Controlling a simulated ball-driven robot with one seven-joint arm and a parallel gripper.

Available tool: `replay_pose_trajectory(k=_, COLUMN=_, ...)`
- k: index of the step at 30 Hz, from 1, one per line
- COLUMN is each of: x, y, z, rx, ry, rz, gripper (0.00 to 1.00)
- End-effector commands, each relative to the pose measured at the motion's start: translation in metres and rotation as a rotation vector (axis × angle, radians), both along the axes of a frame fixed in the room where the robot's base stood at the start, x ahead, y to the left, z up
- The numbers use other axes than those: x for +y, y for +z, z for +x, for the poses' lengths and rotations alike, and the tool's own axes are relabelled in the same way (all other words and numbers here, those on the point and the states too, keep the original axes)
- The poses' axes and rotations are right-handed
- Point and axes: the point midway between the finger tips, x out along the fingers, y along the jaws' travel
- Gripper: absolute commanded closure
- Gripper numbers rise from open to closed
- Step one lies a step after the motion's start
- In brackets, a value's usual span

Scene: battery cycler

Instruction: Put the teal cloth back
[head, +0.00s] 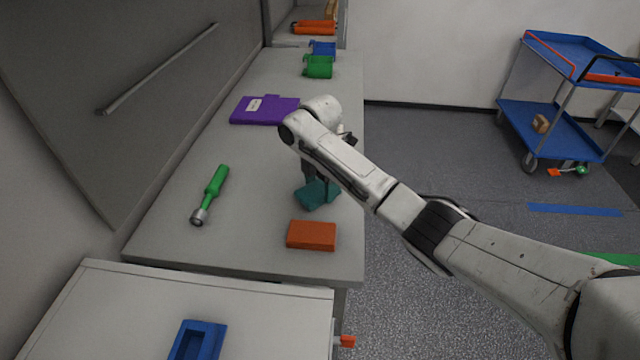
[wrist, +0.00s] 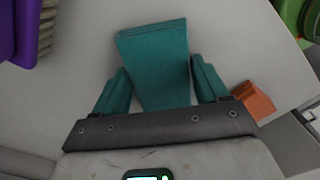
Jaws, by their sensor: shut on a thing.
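The teal cloth (head: 317,195) is at the right part of the long grey bench top, below my arm's end. It also shows in the wrist view (wrist: 155,60) as a flat folded piece between the two fingers. My gripper (head: 309,178) points down at it and is shut on it. The fingers are largely hidden by my arm in the head view. I cannot tell whether the cloth touches the bench or hangs just above it.
An orange block (head: 311,235) lies close in front of the cloth. A green-handled tool (head: 211,190) lies to the left, and a purple folder (head: 265,110) behind. Green (head: 318,67) and blue (head: 322,48) holders stand farther back. A blue tray (head: 197,340) sits on the nearer surface.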

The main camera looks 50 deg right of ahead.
Motion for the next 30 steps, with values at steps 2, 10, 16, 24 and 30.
replay_pose_trajectory(k=2, x=0.0, y=0.0, z=0.0, rx=0.0, ry=0.0, rz=0.0, gripper=0.21)
replay_pose_trajectory(k=10, x=0.0, y=0.0, z=0.0, rx=0.0, ry=0.0, rz=0.0, gripper=0.01)
replay_pose_trajectory(k=16, x=0.0, y=0.002, z=0.0, rx=-0.001, ry=0.0, rz=0.0, gripper=0.01)
replay_pose_trajectory(k=24, x=0.0, y=0.035, z=0.001, rx=-0.005, ry=0.001, rz=-0.002, gripper=0.01)
replay_pose_trajectory(k=30, x=0.0, y=0.077, z=0.001, rx=-0.005, ry=0.002, rz=-0.002, gripper=0.01)
